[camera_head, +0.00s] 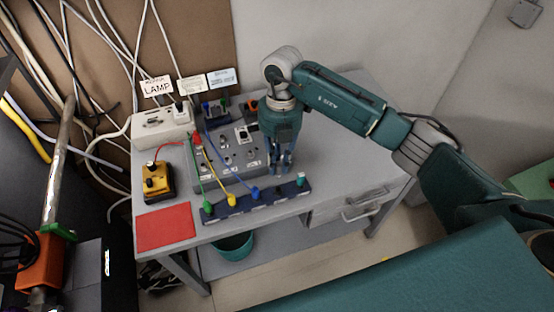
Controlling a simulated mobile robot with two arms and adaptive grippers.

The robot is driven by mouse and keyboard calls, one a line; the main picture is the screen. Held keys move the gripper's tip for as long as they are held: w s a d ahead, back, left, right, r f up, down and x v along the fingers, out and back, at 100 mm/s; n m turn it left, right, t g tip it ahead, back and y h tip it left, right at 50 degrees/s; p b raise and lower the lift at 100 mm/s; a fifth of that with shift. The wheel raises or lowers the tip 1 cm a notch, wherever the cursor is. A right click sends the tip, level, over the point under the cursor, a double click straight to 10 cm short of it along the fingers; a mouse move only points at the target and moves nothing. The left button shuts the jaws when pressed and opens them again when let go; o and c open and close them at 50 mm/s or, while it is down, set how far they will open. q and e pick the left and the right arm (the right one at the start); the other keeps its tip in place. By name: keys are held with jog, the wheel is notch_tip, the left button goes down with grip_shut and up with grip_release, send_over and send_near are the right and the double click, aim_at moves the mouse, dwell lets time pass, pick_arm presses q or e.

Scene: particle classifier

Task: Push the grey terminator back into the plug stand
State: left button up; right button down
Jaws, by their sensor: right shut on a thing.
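The plug stand (270,204) is a long dark blue bar along the table's front edge. Green, yellow and blue plugs stand in it, and a green and white piece is at its right end. My right gripper (281,168) points down just behind the right part of the stand, with its fingers shut. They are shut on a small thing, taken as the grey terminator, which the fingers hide. I cannot tell whether it touches the stand.
Yellow, green and blue cables run from the plugs to a grey instrument panel (228,152) behind. A yellow device (157,182) and a red mat (166,227) lie left. A white box (160,128) stands behind. The tabletop (350,150) is clear on the right.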

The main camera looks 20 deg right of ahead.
aim_at(278, 175)
jog(key=shift+s+f, duration=0.1)
jog(key=shift+f, duration=0.1)
jog(key=shift+f+b, duration=0.65)
notch_tip(278, 175, down, 2)
jog(key=shift+f+b, duration=0.2)
jog(key=shift+b, duration=0.65)
jog(key=shift+f+b, duration=0.4)
jog(key=shift+f, duration=0.2)
pick_arm(q)
jog(key=f, duration=0.4)
jog(key=shift+s+d, duration=0.1)
jog(key=shift+s, duration=0.3)
pick_arm(e)
jog(key=shift+f, duration=0.2)
pick_arm(q)
jog(key=shift+s, duration=0.15)
jog(key=shift+f+b, duration=1.1)
pick_arm(e)
jog(key=shift+f, duration=1.5)
